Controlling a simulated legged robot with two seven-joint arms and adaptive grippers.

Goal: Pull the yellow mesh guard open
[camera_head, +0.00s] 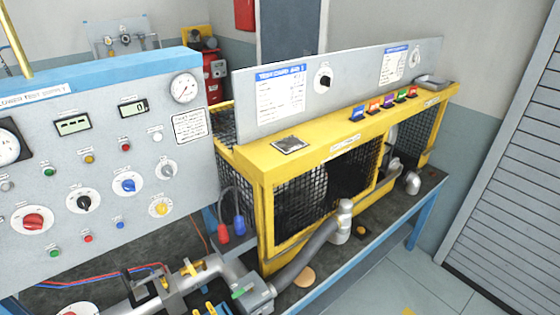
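The yellow mesh guard (254,205) is a yellow frame with black wire mesh on the bench at the centre right. Its front mesh (300,203) faces me, and a second mesh section (420,132) lies farther right, past a yellow upright. Dark round parts show dimly behind the mesh. The front looks closed, but I cannot tell for certain whether any panel stands slightly ajar. A grey pipe (305,253) with a silver fitting (342,222) runs in front of the guard's lower edge. Neither of my grippers is in view.
A grey control panel (105,165) with knobs and gauges stands at the left. A sloping grey board (345,82) tops the guard. Open floor (445,290) lies at lower right, beside a shutter (520,185).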

